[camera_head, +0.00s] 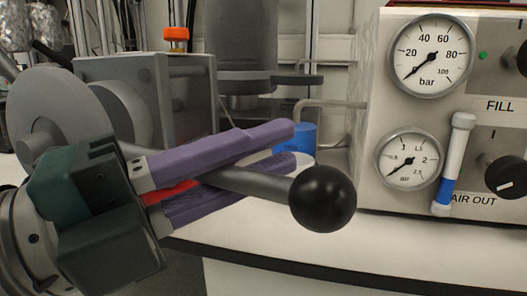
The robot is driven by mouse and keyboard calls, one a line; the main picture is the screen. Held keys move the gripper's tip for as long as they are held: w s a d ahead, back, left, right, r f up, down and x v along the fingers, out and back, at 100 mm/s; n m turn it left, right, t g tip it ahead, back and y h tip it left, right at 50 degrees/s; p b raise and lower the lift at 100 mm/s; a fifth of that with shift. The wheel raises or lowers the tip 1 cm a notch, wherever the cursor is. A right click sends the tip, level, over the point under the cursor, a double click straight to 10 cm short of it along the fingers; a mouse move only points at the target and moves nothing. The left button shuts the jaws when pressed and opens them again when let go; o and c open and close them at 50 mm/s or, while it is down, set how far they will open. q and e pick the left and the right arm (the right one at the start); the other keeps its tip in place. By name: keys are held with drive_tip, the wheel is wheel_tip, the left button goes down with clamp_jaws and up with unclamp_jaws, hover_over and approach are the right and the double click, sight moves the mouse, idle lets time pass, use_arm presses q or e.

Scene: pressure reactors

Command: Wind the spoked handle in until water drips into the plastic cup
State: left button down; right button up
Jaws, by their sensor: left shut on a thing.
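The spoked handle has a round grey hub (50,105) at the left and a grey spoke (262,184) ending in a black ball knob (322,199). My left gripper (284,149), with purple fingers, is shut on this spoke, one finger above and one below, a little short of the knob. A blue cup (296,137), probably the plastic cup, stands behind the fingertips, which hide its lower part. I cannot see any water or drip. My right gripper is not in view.
A control box (372,110) stands at the right with two round gauges, a bar gauge (428,57) above and a smaller one (409,159) below, plus black knobs. A grey block (150,85) and a dark cylinder (241,35) stand behind. The white bench front (330,270) is clear.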

use_arm(q)
drive_tip(key=shift+f, duration=0.1)
idle(0.3)
drive_tip(key=f+m+y, duration=0.1)
drive_tip(key=f, duration=0.2)
drive_tip(key=a+f+m+g+y+p, duration=0.1)
drive_tip(key=f, duration=0.2)
drive_tip(key=f+m+g+y+p, duration=0.1)
drive_tip(key=f, duration=0.2)
drive_tip(key=shift+w+a+f+m, duration=0.2)
drive_tip(key=shift+a+f+m, duration=0.1)
drive_tip(key=shift+a, duration=0.1)
drive_tip(key=c, duration=0.8)
unclamp_jaws()
drive_tip(key=shift+r, duration=0.1)
drive_tip(key=shift+v, duration=5)
drive_tip(key=shift+r, duration=0.1)
